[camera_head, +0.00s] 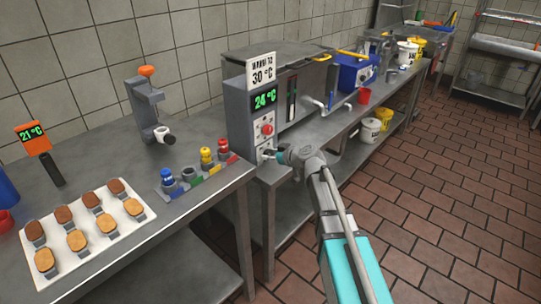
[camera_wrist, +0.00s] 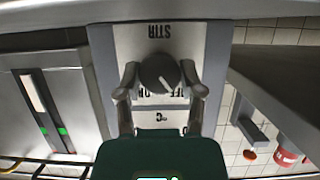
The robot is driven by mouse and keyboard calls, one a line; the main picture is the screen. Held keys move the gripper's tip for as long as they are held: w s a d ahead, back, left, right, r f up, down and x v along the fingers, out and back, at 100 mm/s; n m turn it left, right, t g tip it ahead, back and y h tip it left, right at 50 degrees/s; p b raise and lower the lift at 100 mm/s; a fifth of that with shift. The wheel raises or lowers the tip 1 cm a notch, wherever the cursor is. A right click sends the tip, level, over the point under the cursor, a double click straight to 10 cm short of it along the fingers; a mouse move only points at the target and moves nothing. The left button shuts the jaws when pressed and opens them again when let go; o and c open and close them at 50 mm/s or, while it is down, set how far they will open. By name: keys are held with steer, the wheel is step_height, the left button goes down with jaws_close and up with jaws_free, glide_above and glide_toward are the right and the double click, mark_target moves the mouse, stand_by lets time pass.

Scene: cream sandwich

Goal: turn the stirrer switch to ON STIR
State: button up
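The stirrer switch is a round dark knob with a pale pointer line, seen in the wrist view (camera_wrist: 158,72) on a light panel beside an upside-down "STIR" label. The pointer slants toward the lower right of that picture. Other lettering by the knob is partly hidden. My gripper (camera_wrist: 159,76) has one fingertip on each side of the knob, and both appear to touch it. In the head view my gripper (camera_head: 272,154) is at the lower front of the grey control box (camera_head: 238,128), which hides the knob there. The box display reads 24 °C.
A red button (camera_head: 267,129) sits above my gripper on the box. A sign (camera_head: 262,70) reading 30 °C tops it. The tiled floor is clear at right.

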steer(key=c, duration=0.4)
